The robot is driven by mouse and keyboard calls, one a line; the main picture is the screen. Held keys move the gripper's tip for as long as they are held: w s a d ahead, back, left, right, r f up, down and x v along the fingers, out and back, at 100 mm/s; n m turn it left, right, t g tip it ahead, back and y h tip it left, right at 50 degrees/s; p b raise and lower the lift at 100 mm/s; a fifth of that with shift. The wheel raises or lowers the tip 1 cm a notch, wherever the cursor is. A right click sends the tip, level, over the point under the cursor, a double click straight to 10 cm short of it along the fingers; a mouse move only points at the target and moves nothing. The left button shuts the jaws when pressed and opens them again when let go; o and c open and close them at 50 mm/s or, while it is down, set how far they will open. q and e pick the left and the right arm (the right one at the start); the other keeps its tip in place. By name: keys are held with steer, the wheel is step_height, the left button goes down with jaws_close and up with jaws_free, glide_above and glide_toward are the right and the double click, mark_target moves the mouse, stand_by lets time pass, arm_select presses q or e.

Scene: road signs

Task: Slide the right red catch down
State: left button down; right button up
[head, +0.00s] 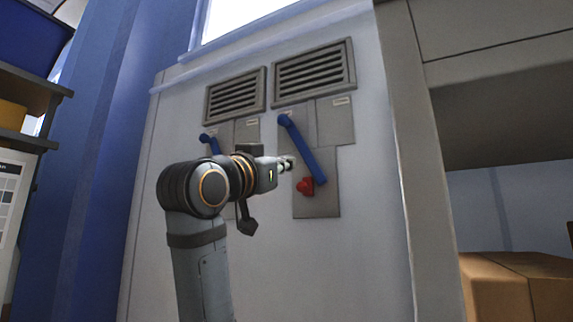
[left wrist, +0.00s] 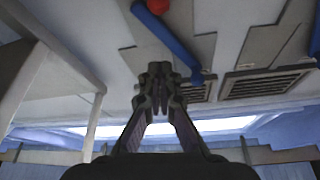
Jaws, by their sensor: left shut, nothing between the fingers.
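The right red catch (head: 305,186) is a small red knob on a grey plate (head: 316,208), beside the lower end of a long slanted blue handle (head: 303,149). In the left wrist view the red catch (left wrist: 158,6) is at the top edge, cut by the frame, next to the blue handle (left wrist: 168,38). My left gripper (head: 288,163) is shut and empty, just up and left of the red catch in the head view. Its closed fingertips show in the left wrist view (left wrist: 158,70), apart from the catch. My right gripper is not in view.
Two vent grilles (head: 314,73) (head: 235,96) sit above the handles on the pale panel. A second blue handle (head: 209,143) is at left, its lower part hidden by my arm. A grey frame with cardboard boxes (head: 500,285) stands at right; shelves (head: 36,90) stand far left.

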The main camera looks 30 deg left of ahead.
mark_target(311, 194)
arm_select(q)
steer(key=r+p+x, duration=0.1)
steer(key=p+x, duration=0.3)
steer(key=x, duration=0.4)
steer(key=f, duration=0.5)
steer(key=shift+s+a+p, duration=0.2)
steer(key=shift+a+p, duration=0.1)
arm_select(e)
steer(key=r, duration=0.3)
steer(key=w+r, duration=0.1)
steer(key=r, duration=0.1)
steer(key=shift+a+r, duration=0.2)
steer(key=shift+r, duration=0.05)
arm_select(q)
steer(key=shift+d, duration=0.1)
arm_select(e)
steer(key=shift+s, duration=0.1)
arm_select(q)
step_height(311, 194, down, 5)
steer(key=b, duration=0.4)
steer(key=shift+f, duration=0.15)
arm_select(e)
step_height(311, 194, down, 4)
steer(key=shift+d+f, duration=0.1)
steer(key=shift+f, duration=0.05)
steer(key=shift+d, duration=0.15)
